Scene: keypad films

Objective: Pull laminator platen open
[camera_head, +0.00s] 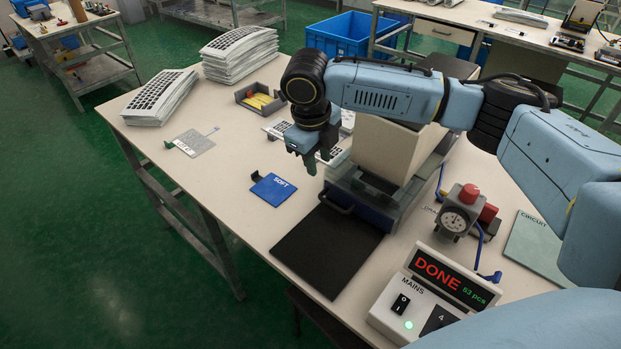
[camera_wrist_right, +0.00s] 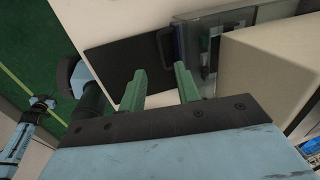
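The laminator is a beige housing (camera_head: 385,150) on a dark blue and grey base. Its platen front (camera_head: 362,213) is dark blue with a black bar handle (camera_head: 336,204), which also shows in the right wrist view (camera_wrist_right: 161,45). A grey part (camera_wrist_right: 208,48) shows between the front and the housing; I cannot tell how far the platen is drawn out. My right gripper (camera_head: 312,168) is above and behind the handle in the head view. Its green fingers are apart and empty in the wrist view (camera_wrist_right: 158,80), not around the handle.
A black mat (camera_head: 325,250) lies before the laminator. A blue SOFT card (camera_head: 273,189) lies left of it. A gauge with a red knob (camera_head: 460,210) and a DONE display box (camera_head: 450,280) stand at right. Keypad stacks (camera_head: 240,55) are at the back left.

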